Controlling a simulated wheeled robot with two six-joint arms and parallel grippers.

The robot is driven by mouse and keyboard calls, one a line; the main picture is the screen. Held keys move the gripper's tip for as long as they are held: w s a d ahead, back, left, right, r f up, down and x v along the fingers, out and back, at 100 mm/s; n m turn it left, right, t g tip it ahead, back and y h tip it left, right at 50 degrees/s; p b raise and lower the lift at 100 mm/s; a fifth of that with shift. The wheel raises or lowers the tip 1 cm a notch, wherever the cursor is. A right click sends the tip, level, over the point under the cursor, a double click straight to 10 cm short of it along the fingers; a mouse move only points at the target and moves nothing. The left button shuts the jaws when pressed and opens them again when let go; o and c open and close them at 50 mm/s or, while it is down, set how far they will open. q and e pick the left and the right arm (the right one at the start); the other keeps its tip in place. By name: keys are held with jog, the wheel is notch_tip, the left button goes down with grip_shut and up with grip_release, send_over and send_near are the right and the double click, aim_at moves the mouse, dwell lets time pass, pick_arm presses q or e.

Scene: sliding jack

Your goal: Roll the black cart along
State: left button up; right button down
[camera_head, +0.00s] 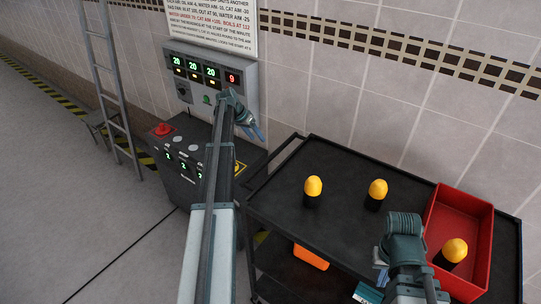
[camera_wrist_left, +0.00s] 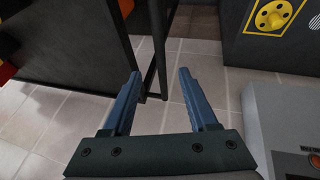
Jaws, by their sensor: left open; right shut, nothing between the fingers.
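The black cart (camera_head: 345,155) stands against the tiled wall in the head view, its push handle (camera_head: 272,158) at its left end. In the left wrist view, the cart's dark side (camera_wrist_left: 75,45) fills the upper left, and a dark bar (camera_wrist_left: 158,45) of it appears between my fingertips; whether it lies at their depth I cannot tell. My left gripper (camera_head: 257,130) is open and empty, above and left of the handle; its blue fingers show in the left wrist view (camera_wrist_left: 159,78). My right gripper (camera_head: 382,274) is shut and empty over the cart's front right; its fingers are partly hidden.
A red tray (camera_head: 442,208) and several yellow-topped black pieces (camera_head: 313,187) are on the cart. An orange item (camera_head: 311,257) is on the lower shelf. A dark console (camera_head: 182,160), a wall display (camera_head: 208,75) and a ladder (camera_head: 112,85) are left. Floor is clear at far left.

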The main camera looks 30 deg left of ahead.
aim_at(271, 156)
pick_arm(q)
jog(key=b+x, duration=1.1)
jog(key=x, duration=0.2)
jog(key=shift+w+f+b, duration=0.1)
jog(key=shift+f+b, duration=0.15)
jog(key=shift+b, duration=0.05)
jog(key=shift+d, duration=0.1)
jog(key=shift+r, duration=0.1)
grip_shut()
dwell(0.7)
